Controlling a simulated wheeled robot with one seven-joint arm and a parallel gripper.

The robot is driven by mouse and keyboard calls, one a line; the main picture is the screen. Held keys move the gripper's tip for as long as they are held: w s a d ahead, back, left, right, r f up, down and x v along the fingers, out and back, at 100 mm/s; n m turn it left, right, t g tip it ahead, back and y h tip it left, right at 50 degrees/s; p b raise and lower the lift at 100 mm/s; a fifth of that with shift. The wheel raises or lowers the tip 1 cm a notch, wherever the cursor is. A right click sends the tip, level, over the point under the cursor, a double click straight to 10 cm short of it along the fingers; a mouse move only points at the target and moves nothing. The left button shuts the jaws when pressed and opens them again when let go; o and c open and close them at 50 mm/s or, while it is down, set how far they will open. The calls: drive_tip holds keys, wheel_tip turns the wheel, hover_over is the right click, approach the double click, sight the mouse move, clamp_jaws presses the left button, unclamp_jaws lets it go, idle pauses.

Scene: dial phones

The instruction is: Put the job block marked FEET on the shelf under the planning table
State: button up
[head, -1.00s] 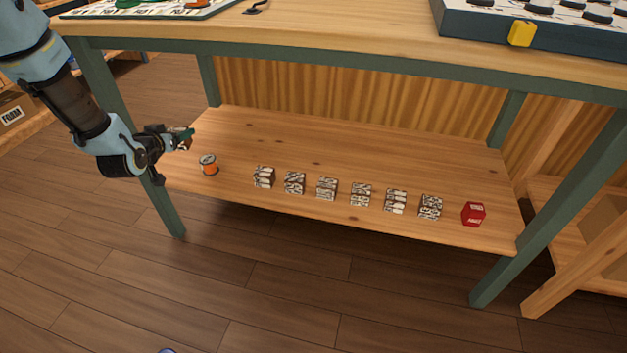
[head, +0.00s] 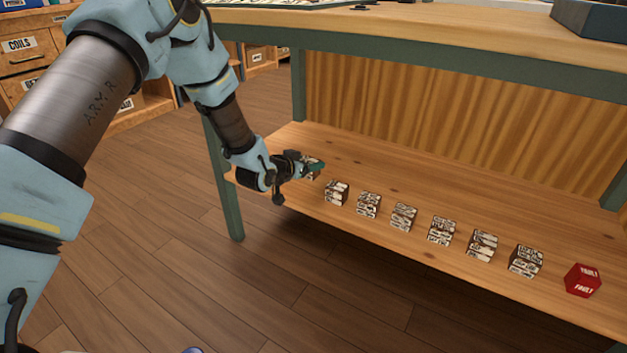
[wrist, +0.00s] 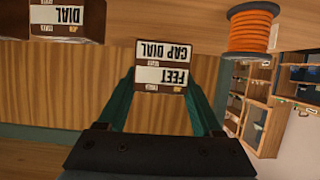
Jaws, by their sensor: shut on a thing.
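My gripper (head: 316,167) is shut on a small dark brown block (wrist: 161,66) with white labels. In the wrist view the block sits between the green fingertips, and its labels read CAP DIAL and FEET, upside down. In the head view the gripper is over the left end of the wooden shelf (head: 420,176) under the planning table (head: 450,28). There the held block is mostly hidden by the gripper. I cannot tell whether the block touches the shelf.
A row of labelled blocks (head: 403,216) runs along the shelf's front, ending in a red FAULT block (head: 582,280). A DIAL block (wrist: 67,20) and an orange spool (wrist: 251,32) flank the gripper in the wrist view. A green table leg (head: 226,190) stands left. The shelf's back is clear.

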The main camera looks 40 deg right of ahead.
sight(309, 176)
wheel_tip(309, 176, down, 4)
drive_tip(key=shift+f+b, duration=0.25)
drive_tip(key=shift+b, duration=0.4)
drive_tip(key=shift+r, duration=0.1)
drive_tip(key=o, duration=1.4)
drive_tip(key=shift+r, duration=0.1)
drive_tip(key=p+v, duration=0.3)
drive_tip(key=v, duration=0.9)
